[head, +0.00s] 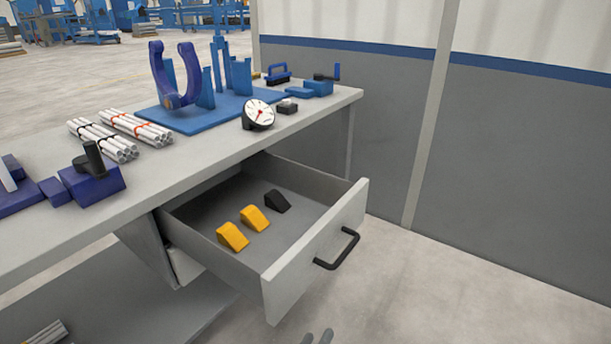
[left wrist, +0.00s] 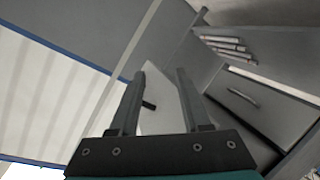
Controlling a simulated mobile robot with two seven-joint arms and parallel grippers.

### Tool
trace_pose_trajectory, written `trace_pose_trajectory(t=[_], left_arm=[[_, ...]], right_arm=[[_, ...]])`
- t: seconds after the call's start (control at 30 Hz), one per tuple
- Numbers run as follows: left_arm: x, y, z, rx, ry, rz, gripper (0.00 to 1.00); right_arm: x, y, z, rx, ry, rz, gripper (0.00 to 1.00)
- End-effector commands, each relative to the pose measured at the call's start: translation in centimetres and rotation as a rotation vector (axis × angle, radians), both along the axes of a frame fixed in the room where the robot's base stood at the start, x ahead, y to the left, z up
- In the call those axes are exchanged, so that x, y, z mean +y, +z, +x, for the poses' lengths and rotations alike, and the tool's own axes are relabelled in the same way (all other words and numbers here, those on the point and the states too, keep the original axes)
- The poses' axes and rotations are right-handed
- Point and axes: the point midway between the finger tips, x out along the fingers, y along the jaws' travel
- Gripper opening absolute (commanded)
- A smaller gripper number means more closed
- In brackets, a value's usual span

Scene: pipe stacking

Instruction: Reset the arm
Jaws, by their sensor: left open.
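Only the two grey fingertips of my left gripper (head: 317,337) show at the bottom edge of the head view, in front of the open drawer (head: 340,222). In the left wrist view the gripper (left wrist: 161,75) is open, its two fingers apart with nothing between them. Behind the fingers there is a pale panel with a dark handle, which seems to be the open drawer's front (left wrist: 157,80). The rest of the left arm is hidden in the head view. My right gripper is in neither view.
The drawer holds two yellow wedges (head: 254,218) and a black wedge (head: 276,201). On the workbench (head: 190,180) are pipe bundles (head: 103,140), a round gauge (head: 258,114) and a blue fixture (head: 205,112). A grey wall (head: 520,150) stands at the right. The floor right of the drawer is clear.

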Motion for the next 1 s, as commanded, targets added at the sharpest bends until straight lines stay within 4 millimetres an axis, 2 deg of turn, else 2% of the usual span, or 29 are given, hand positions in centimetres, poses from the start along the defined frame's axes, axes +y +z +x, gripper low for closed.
trace_pose_trajectory(t=[0.3,0.6,0.9,1.0], left_arm=[[6.6,-2.4,-5.0,0.268,-0.106,0.38,0.47],[13.0,-2.6,-10.7,0.503,-0.179,0.642,0.47],[17.3,-1.5,-15.2,0.67,-0.219,0.788,0.47],[17.3,-2.6,-15.0,0.686,-0.225,0.794,0.47]], right_arm=[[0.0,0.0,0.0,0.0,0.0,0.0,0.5],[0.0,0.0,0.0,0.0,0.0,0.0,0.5],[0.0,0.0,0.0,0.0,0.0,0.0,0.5],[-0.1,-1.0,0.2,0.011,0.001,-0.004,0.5]])
